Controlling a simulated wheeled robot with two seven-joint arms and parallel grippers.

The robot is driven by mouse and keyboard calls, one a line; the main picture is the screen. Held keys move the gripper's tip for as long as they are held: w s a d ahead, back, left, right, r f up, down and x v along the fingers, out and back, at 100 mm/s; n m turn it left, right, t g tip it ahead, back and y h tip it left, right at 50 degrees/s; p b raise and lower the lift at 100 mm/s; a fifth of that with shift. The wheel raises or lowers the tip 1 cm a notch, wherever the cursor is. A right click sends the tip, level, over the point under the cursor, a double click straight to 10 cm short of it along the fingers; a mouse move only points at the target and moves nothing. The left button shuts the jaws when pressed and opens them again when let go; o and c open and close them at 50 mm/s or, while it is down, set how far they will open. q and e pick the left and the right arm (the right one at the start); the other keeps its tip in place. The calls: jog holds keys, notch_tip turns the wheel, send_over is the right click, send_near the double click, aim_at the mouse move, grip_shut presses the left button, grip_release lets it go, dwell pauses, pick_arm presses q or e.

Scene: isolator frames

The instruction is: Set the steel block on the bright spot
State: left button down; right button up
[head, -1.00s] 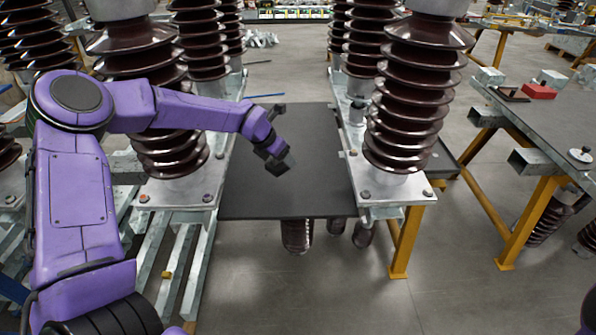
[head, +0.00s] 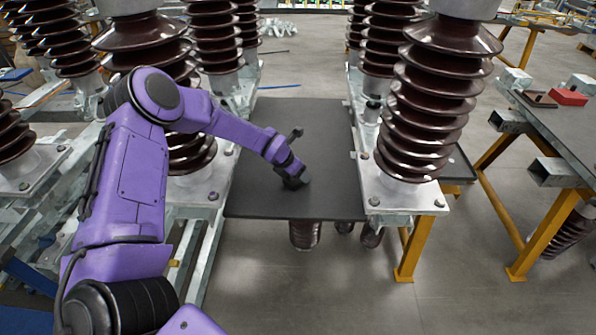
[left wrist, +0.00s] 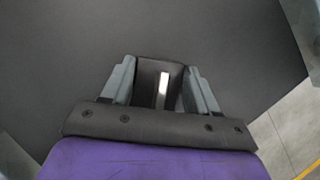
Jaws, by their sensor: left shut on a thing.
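My left gripper (head: 293,178) is low over the near middle of the dark flat plate (head: 255,200) in the head view. In the left wrist view its two grey fingers (left wrist: 160,72) are shut on a dark block (left wrist: 146,78), which I take to be the steel block. A narrow bright strip shows between the fingers; I cannot tell whether it is a glint on the block. Whether the block touches the plate is hidden. I cannot make out a separate bright spot on the plate. My right gripper is not in view.
Tall brown ribbed insulators (head: 430,95) on metal bases flank the plate on both sides. A side table (head: 570,135) at the right carries a red box (head: 569,97) and small metal pieces. The plate's far part is clear.

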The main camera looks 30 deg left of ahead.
pick_arm(q)
jog(key=shift+c, duration=1.4)
grip_release()
jog(key=shift+f, duration=0.1)
